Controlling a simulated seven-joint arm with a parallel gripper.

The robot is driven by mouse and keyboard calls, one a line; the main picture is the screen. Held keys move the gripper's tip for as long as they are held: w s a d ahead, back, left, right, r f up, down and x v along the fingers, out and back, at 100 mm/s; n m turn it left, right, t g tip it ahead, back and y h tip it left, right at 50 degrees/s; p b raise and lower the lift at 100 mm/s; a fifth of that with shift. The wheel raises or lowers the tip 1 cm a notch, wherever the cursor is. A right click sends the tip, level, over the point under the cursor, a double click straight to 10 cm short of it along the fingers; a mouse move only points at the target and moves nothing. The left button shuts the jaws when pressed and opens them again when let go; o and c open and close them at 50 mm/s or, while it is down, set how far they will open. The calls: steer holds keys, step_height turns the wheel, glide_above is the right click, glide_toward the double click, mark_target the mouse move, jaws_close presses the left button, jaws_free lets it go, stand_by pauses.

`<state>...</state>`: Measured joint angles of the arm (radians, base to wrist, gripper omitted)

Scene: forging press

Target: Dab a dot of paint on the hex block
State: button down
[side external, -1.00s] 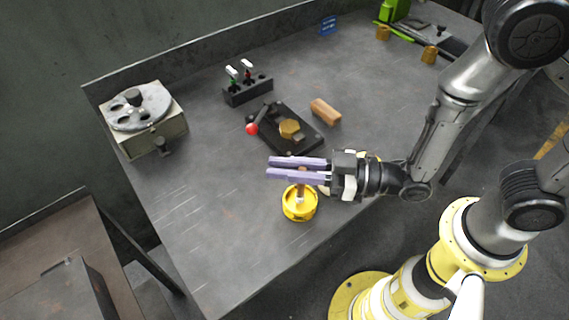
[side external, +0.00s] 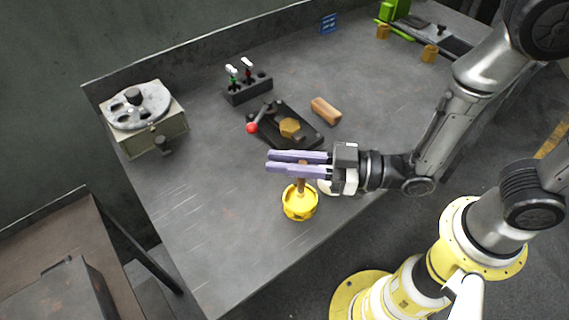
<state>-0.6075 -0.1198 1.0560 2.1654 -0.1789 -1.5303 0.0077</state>
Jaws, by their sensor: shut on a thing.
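The brass-coloured hex block (side external: 289,127) sits on a black fixture (side external: 312,138) with a red-knobbed lever at its left. My gripper (side external: 297,162), with two long lilac fingers, is in front of the fixture, nearer the table's front edge. It is shut on a brown upright handle (side external: 301,184). A round yellow pot-like piece (side external: 299,206) is directly below the fingers at the handle's lower end. I cannot tell whether the handle is joined to it or stands in it. The handle's tip is hidden.
A wooden block (side external: 325,111) lies behind the fixture. A black rack (side external: 247,92) holds green and red tools. A box with a grey dial (side external: 140,105) stands at left. Brass pieces (side external: 429,54) and a green device are at back right. The table's front left is clear.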

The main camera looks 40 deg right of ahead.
step_height(320, 180, up, 5)
steer(key=shift+r, duration=0.15)
stand_by(0.5)
steer(key=shift+w, duration=0.1)
stand_by(0.3)
